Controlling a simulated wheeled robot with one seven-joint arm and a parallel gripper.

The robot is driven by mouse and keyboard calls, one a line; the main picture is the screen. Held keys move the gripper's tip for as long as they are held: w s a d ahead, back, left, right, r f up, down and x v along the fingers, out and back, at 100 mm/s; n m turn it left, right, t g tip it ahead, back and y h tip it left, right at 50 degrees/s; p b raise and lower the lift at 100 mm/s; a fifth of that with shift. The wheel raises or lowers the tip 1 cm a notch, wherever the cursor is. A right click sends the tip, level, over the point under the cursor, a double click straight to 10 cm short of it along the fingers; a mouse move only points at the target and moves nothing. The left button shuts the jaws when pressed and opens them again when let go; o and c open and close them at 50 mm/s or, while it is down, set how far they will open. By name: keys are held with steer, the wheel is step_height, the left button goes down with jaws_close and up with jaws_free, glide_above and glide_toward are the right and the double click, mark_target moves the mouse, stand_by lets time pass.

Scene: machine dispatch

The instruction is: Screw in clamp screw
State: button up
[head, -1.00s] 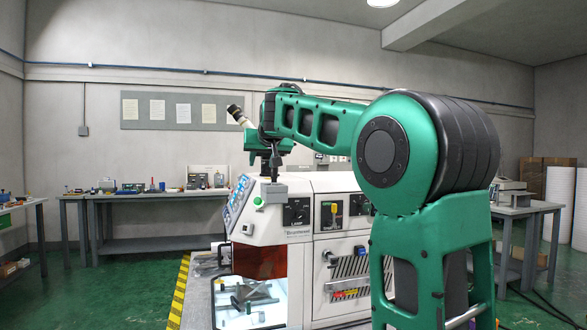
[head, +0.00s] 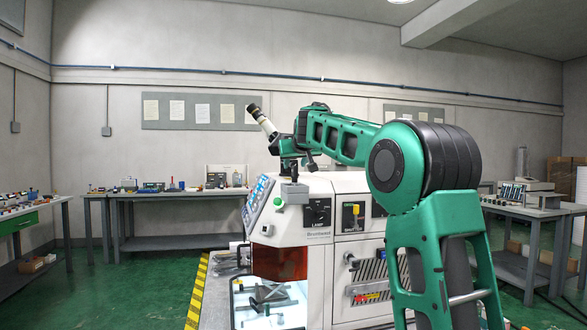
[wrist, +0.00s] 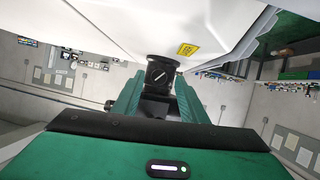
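My gripper (wrist: 160,104) is over the top left corner of the white machine (head: 340,184), seen in the head view. In the wrist view its two green fingers reach toward a small black block (wrist: 161,64). A dark round face with a pale slot line, perhaps the clamp screw (wrist: 160,76), shows on this block between the fingertips. Dark material fills the gap between the fingers. I cannot tell whether the fingers press on it. In the head view a grey block (head: 294,193) sits on the machine's top edge just below my gripper.
A green button (head: 279,202) and a sloped panel (head: 257,199) are beside the grey block. The lit chamber (head: 268,293) below holds grey metal parts. A yellow label (wrist: 188,49) is on the white surface by the fingers. Workbenches (head: 175,241) line the wall.

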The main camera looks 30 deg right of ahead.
steer(key=shift+w+d+f, duration=0.2)
steer(key=shift+w, duration=0.25)
